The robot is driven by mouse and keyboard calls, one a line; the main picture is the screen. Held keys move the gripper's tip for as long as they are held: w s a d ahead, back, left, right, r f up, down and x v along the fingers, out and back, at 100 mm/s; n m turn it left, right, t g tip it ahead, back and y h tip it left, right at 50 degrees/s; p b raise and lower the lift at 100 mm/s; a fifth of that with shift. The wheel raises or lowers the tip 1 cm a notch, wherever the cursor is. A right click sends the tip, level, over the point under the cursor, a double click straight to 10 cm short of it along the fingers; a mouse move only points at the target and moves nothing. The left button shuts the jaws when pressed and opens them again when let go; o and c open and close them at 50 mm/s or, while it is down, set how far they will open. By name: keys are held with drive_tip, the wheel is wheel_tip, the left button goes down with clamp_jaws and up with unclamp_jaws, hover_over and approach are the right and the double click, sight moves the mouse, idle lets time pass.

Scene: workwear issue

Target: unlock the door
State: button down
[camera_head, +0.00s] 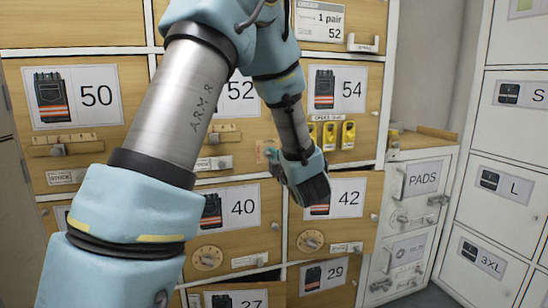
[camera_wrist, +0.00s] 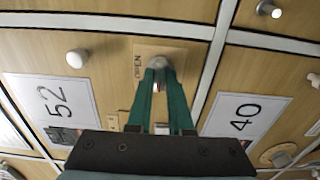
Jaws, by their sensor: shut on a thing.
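The door marked 52 (camera_head: 240,97) is a light wood panel, partly hidden behind my arm in the head view. In the wrist view its number label (camera_wrist: 52,103) lies at the left. A small wooden plate (camera_wrist: 180,50) marked OPEN sits on this door near its edge. My gripper (camera_wrist: 160,68) has its green fingers at the plate, closed on a small grey turn piece (camera_wrist: 158,62), which the fingers mostly hide. In the head view the dark gripper body hides the fingertips; the plate (camera_head: 265,150) shows just left of it. The door looks closed.
Doors 50 (camera_head: 80,95), 54 (camera_head: 340,90), 40 (camera_head: 235,207) and 42 (camera_head: 340,197) surround it. Yellow pieces (camera_head: 330,135) hang under 54. A round white knob (camera_wrist: 77,58) sticks out from door 52. A PADS locker (camera_head: 420,178) stands at the right.

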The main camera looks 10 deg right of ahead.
drive_tip(key=shift+m+p, duration=3.55)
drive_tip(key=shift+m, duration=5.35)
drive_tip(key=c, duration=0.8)
unclamp_jaws()
drive_tip(key=s, duration=0.3)
drive_tip(key=s+d, duration=0.1)
drive_tip(key=s, duration=0.6)
drive_tip(key=shift+s+d, duration=0.2)
drive_tip(key=shift+s, duration=0.15)
